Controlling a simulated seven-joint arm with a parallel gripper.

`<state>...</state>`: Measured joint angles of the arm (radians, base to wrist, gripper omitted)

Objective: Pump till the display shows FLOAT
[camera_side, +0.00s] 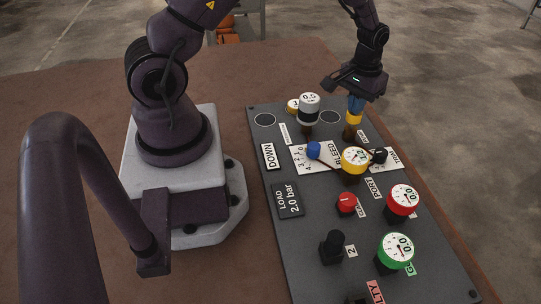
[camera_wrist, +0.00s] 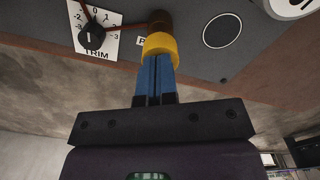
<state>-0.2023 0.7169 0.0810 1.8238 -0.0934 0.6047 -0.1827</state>
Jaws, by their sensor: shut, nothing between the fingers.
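The display (camera_side: 268,156) is a small plate that reads DOWN, at the left side of the dark panel. The pump seems to be the brown post with a yellow top (camera_side: 352,117) at the panel's far right; its label is mostly hidden. The wrist view shows its yellow collar (camera_wrist: 160,43) at my fingertips. My gripper (camera_side: 355,104) has blue fingers, shut together and empty, pointing down onto the post's top. In the wrist view the fingers (camera_wrist: 157,72) meet the collar; I cannot tell whether they touch it. A plate (camera_side: 289,199) reads LOAD 2.0 bar.

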